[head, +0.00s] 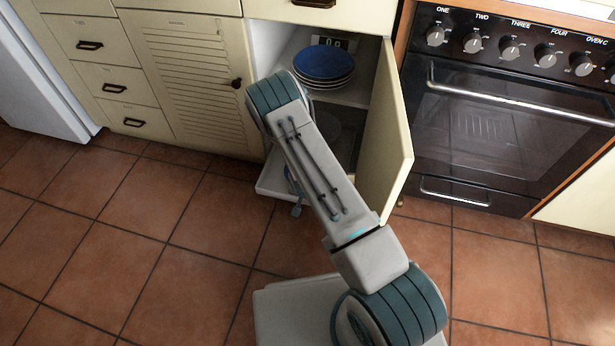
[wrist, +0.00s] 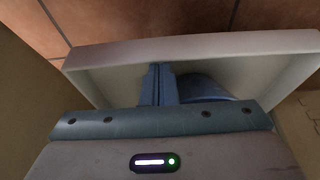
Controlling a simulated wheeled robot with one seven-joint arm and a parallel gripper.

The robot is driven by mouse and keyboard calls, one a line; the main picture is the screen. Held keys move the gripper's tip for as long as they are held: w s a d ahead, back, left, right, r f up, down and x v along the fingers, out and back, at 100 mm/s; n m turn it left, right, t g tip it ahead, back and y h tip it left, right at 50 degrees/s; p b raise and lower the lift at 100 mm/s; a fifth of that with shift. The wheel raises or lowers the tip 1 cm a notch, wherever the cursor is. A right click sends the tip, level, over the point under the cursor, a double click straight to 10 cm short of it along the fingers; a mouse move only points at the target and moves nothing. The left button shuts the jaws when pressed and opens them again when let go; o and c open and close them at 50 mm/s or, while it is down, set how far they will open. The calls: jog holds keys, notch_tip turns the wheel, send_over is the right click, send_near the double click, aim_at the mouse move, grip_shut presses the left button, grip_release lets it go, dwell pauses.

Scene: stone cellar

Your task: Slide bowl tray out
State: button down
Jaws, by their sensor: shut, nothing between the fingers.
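The white tray (head: 272,187) is at the bottom of the open cupboard, its front edge sticking out a little past the cupboard front. In the wrist view, the tray's pale rim (wrist: 200,47) runs across the picture. My gripper (wrist: 157,70) is shut with nothing between its fingers, which show blue against the inner side of that rim; I cannot tell whether they touch it. A rounded blue thing, apparently a bowl (wrist: 205,88), shows just right of the fingers, partly hidden by my gripper body. In the head view my arm hides most of the tray.
The cupboard door (head: 388,140) stands open on the right, close beside my arm. A stack of plates with a blue top one (head: 323,64) sits on the upper shelf (head: 355,95). An oven (head: 500,115) is to the right. The tiled floor (head: 190,215) in front is clear.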

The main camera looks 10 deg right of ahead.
jog(key=shift+s+a+p, duration=0.1)
jog(key=shift+s+a, duration=0.3)
jog(key=shift+s, duration=0.35)
jog(key=shift+s+a+p, duration=0.1)
jog(key=shift+s+a, duration=0.3)
jog(key=shift+s, duration=0.4)
jog(key=shift+s+a+p, duration=0.1)
jog(key=shift+s+a, duration=0.3)
jog(key=shift+s, duration=0.35)
jog(key=p+v, duration=0.6)
jog(key=v, duration=0.4)
jog(key=shift+p, duration=0.3)
notch_tip(320, 180, up, 40)
jog(key=n+y+p, duration=0.2)
jog(key=p, duration=1.1)
jog(key=s+d+r+n+p, duration=0.1)
jog(key=s+r+p, duration=0.3)
jog(key=r, duration=0.7)
jog(key=s+d+r+n+p, duration=0.1)
jog(key=s+d+r+p, duration=0.2)
jog(key=s+r+p, duration=0.2)
jog(key=s+d+r+n+p, duration=0.1)
jog(key=s+d+r+p, duration=0.2)
jog(key=s+r, duration=0.6)
notch_tip(320, 180, up, 9)
jog(key=shift+f+g+p, duration=0.1)
jog(key=shift+g+p, duration=0.2)
jog(key=shift+p, duration=0.95)
